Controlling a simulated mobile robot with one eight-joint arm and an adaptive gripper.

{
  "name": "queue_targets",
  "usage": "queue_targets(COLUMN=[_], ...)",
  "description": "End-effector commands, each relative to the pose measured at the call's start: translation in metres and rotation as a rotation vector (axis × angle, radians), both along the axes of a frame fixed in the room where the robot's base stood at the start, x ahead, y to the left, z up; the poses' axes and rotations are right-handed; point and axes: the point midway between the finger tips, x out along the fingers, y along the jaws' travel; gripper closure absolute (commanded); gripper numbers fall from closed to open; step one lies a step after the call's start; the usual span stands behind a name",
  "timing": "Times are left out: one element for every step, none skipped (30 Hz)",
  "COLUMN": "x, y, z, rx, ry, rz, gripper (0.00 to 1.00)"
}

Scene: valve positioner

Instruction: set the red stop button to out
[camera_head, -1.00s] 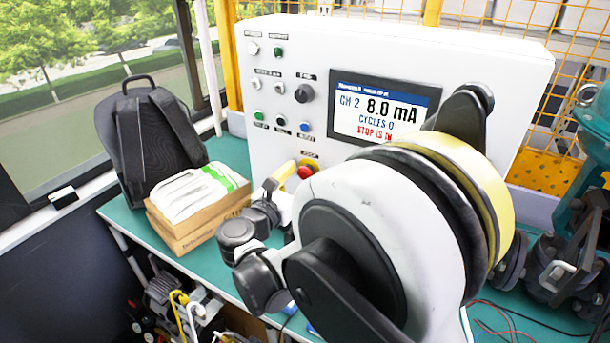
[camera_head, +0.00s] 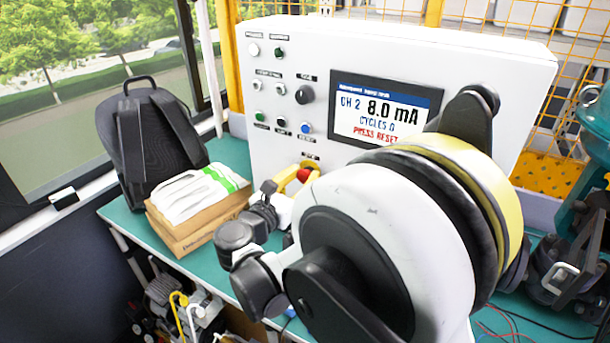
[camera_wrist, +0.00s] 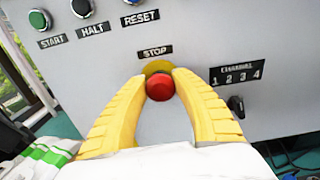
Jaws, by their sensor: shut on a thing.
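The red stop button (camera_wrist: 160,88) sits on its yellow ring under the STOP label, on the white panel (camera_head: 410,55). My gripper (camera_wrist: 160,78) has its two yellow fingers closed on both sides of the red cap. In the head view the red button (camera_head: 304,175) shows between the yellow fingers, partly covered by them. The panel screen (camera_head: 383,112) reads CH 2, 8.0 mA, CYCLES 0 and PRESS RESET.
The blue reset button (camera_wrist: 142,1) is up and left of the stop button. The black selector (camera_wrist: 236,106) is to its right. Boxes with white packets (camera_head: 195,195) and a backpack (camera_head: 150,140) stand left on the green bench. My arm hides the right front.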

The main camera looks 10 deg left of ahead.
Motion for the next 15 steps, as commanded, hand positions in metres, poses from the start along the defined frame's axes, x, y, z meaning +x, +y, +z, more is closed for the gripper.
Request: queue_targets(x=[-0.0007,-0.0007,-0.0006,-0.0006,-0.0006,-0.0005,-0.0005,-0.0004,-0.0004,-0.0003,-0.0004,-0.0008,-0.0017,-0.0033,-0.0065], y=[-0.0002,-0.0002,-0.0002,-0.0002,-0.0002,-0.0002,-0.0002,-0.0003,-0.0002,-0.0002,-0.0002,0.0001,0.0005,0.0012,0.0025], z=[-0.0008,-0.0008,-0.0008,-0.0007,-0.0007,-0.0006,-0.0006,-0.0006,-0.0005,-0.0005,-0.0005,-0.0005,-0.0005,-0.0004,-0.0004], rx=[0.002,0.002,0.002,0.001,0.001,0.0,0.0,0.0,0.0,0.0,0.0,0.0,0.0,0.0,0.0], ry=[0.002,0.002,0.002,0.001,0.001,0.001,0.001,0.001,0.001,0.001,0.001,0.001,0.001,0.001,0.001], rz=[-0.001,-0.001,-0.001,-0.001,0.0,0.0,0.0,0.0,0.0,0.0,0.0,0.0,0.0,0.0,0.001], gripper=[0.65,0.56,0.43,0.43,0.43,0.43,0.43,0.43,0.43,0.43,0.43,0.43,0.43,0.43,0.43])
